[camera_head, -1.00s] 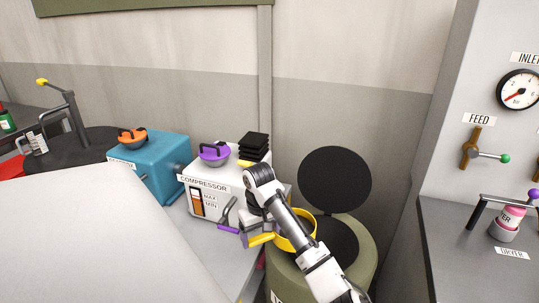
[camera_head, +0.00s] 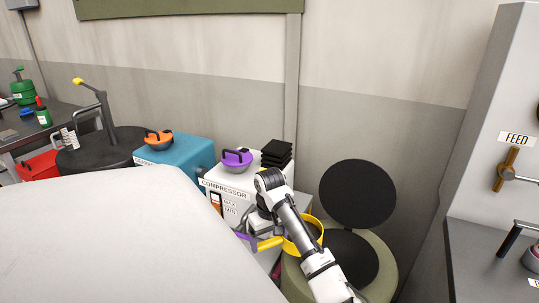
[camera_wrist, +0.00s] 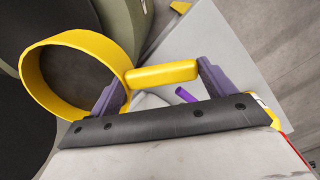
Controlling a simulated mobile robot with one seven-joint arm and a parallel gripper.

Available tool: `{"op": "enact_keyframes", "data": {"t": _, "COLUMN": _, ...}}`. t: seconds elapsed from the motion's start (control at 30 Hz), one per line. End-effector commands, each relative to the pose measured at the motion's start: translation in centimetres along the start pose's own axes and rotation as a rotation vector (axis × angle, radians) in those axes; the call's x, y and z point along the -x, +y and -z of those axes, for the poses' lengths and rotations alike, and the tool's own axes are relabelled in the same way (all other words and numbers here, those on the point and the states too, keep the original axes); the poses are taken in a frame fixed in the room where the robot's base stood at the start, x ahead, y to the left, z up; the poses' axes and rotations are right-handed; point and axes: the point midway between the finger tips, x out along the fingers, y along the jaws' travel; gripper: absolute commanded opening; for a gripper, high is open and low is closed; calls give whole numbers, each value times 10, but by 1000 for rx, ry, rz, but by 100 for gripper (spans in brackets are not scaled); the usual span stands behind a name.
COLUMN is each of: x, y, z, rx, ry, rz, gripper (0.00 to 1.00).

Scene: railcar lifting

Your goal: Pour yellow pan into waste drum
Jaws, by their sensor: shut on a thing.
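The yellow pan (camera_head: 313,232) is a round, open pan with a yellow bar handle. My gripper (camera_wrist: 160,82) is shut on that handle, with a purple-grey finger at each end of it. In the wrist view the pan (camera_wrist: 122,62) is at the left, and its grey inside looks dark and shaded; I cannot tell its contents. The waste drum (camera_head: 377,277) is olive green with a dark round top and a raised black lid (camera_head: 357,193). In the head view the pan is at the drum's left edge, partly behind my arm. I cannot tell whether they touch.
A white compressor (camera_head: 222,188) with a purple-capped top and a black stack stands left of the drum. A blue box (camera_head: 178,160) is further left. A grey cabinet (camera_head: 490,190) with a FEED valve is at the right. The wall is close behind.

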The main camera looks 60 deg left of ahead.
Motion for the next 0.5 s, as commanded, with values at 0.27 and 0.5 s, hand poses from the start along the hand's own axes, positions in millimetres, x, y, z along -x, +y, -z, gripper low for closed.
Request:
{"op": "enact_keyframes", "data": {"t": 0.27, "x": -6, "y": 0, "z": 0, "rx": -1, "ry": 1, "rz": 0, "gripper": 51}}
{"op": "enact_keyframes", "data": {"t": 0.5, "x": -12, "y": 0, "z": 0, "rx": -1, "ry": 1, "rz": 0, "gripper": 51}}
